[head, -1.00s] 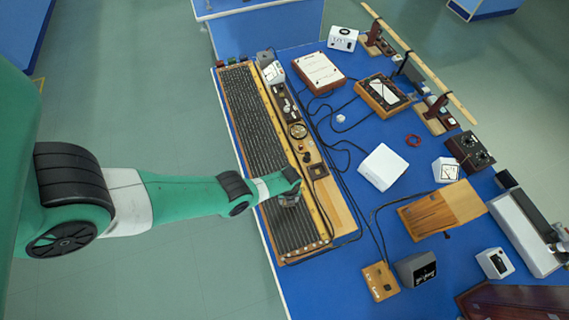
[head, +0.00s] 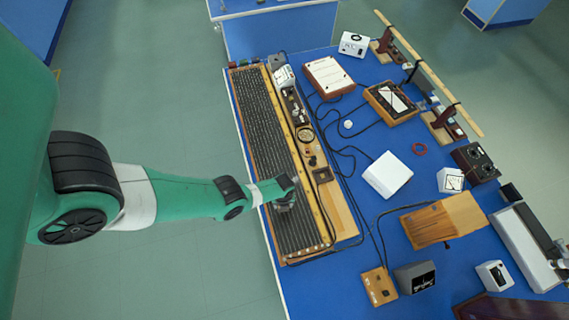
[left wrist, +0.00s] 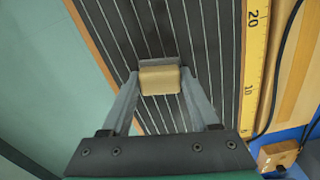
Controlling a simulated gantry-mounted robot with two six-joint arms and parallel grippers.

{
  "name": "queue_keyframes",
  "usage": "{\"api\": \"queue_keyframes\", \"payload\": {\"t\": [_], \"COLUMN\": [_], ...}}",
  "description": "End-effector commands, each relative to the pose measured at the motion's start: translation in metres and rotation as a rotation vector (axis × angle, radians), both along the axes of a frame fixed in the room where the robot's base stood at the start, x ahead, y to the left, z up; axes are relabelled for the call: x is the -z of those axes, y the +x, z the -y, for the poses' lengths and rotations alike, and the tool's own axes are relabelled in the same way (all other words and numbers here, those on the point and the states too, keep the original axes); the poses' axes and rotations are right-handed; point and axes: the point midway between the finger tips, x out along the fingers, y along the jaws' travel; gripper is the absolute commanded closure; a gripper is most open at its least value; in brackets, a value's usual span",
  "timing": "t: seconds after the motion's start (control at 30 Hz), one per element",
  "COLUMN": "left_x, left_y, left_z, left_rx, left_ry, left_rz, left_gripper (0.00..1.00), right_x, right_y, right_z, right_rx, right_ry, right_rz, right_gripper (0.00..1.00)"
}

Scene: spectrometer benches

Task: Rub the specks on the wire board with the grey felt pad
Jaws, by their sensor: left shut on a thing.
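The wire board (head: 262,130) is a long dark panel with thin pale wires along it and a wooden frame. It lies along the left edge of the blue bench. My left gripper (head: 286,203) is over its near part. In the left wrist view my left gripper (left wrist: 160,76) is shut on the felt pad (left wrist: 160,80), a tan block with a grey layer (left wrist: 158,62) at its far side. The pad is over the wires; I cannot tell whether it touches them. I cannot make out specks on the board. My right gripper is not in view.
A yellow scale (left wrist: 252,60) runs along the board's right side. Black cables (head: 350,185) lie to the right of the board. A small wooden block with a switch (head: 379,286) and a dark meter box (head: 415,277) stand at the near right. Floor is open left of the bench.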

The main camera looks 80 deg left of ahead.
Motion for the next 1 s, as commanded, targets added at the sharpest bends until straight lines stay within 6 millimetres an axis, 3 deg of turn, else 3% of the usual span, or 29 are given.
{"api": "queue_keyframes", "payload": {"t": [0.53, 1.0], "left_x": [-0.06, -0.068], "left_y": [0.0, 0.001], "left_z": [0.0, 0.0], "left_rx": [0.0, 0.002], "left_ry": [0.0, 0.0], "left_rz": [0.0, 0.0], "left_gripper": [0.83, 0.83], "right_x": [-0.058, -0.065], "right_y": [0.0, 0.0], "right_z": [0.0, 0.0], "right_rx": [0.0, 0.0], "right_ry": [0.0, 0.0], "right_rz": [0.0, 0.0], "right_gripper": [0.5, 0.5]}}
